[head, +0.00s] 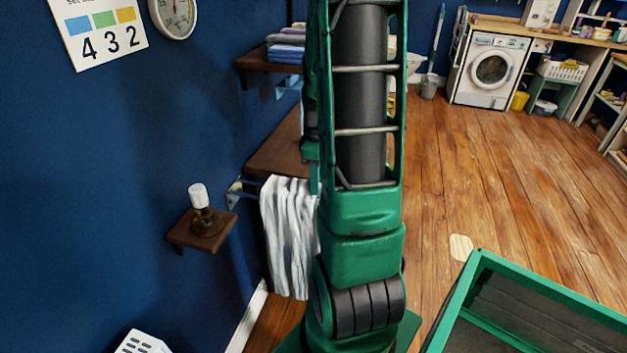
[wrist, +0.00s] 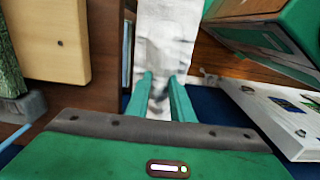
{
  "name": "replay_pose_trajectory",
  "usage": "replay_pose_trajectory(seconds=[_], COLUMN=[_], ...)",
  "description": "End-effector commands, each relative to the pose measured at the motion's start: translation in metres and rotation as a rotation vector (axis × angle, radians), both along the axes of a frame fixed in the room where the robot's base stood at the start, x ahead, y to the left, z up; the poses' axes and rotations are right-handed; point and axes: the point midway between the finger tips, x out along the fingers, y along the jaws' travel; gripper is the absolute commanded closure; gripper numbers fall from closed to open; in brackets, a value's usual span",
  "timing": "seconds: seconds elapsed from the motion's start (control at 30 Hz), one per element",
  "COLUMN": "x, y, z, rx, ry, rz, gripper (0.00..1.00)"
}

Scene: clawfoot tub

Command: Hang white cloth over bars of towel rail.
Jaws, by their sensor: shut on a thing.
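In the wrist view, my gripper (wrist: 160,80) is closed on a white cloth (wrist: 165,35) with grey patches, which runs between the two green fingers and up past the top of the picture. In the head view, a white and grey striped cloth (head: 286,235) hangs in long folds by the wall, beneath a dark wooden shelf and partly behind my arm. I cannot tell for certain that both views show the same cloth. A pale blue bracket (head: 236,190) shows left of its top edge; the bars of the towel rail are not clearly visible. My arm hides the gripper in the head view.
A small wall shelf (head: 203,229) with a brown bottle stands left of the cloth. A higher shelf (head: 265,60) holds folded towels. A green-framed box (head: 480,270) fills the lower right. Wooden floor is clear toward the washing machine (head: 490,70).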

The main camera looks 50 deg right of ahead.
Motion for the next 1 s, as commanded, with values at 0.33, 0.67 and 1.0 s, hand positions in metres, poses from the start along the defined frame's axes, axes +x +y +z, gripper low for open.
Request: replay_pose_trajectory(seconds=[0.33,0.67,1.0], x=[0.000,0.000,0.000], y=[0.000,0.000,0.000], z=[-0.006,-0.011,-0.017], rx=[0.000,0.000,0.000], ry=[0.000,0.000,0.000], rz=[0.000,0.000,0.000], gripper=[1.00,1.00,1.00])
